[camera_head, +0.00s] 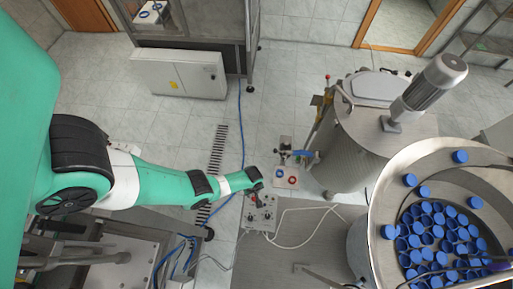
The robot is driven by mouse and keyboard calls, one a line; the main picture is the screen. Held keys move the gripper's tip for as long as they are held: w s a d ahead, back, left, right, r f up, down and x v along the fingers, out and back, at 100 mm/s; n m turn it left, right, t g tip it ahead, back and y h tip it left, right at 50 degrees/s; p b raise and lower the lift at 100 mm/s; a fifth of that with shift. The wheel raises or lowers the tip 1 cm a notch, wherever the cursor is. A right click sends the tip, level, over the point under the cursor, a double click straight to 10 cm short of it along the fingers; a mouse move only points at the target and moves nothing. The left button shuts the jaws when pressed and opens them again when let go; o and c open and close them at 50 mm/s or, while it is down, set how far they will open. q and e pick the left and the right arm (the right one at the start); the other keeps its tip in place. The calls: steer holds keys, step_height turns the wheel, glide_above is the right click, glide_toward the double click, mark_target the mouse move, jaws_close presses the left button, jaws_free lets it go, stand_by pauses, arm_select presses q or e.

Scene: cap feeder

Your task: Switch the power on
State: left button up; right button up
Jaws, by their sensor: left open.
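A small grey control box (262,214) with dark knobs sits near the picture's centre, with white cables running from it. Its power switch is too small to tell apart. My left arm comes in from the left, and its gripper (256,187) is at the upper edge of the box, over or close to it. Contact cannot be told. The gripper is open, and its fingers show only as small dark shapes. The right gripper is not in view.
A round feeder bowl (377,207) with many blue caps (435,235) stands at the right. A steel tank (352,150) with a motor (432,82) is beside it. A small panel with red and blue rings (286,178) lies above the box. A white cabinet (180,75) stands behind.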

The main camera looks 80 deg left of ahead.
mark_target(254, 198)
arm_select(q)
steer(key=f+b, duration=1)
steer(key=f, duration=0.1)
steer(key=shift+w+a+f, duration=0.15)
steer(key=shift+w+f, duration=0.05)
steer(key=shift+f, duration=0.05)
steer(key=shift+r, duration=0.1)
steer(key=shift+c, duration=0.3)
jaws_close()
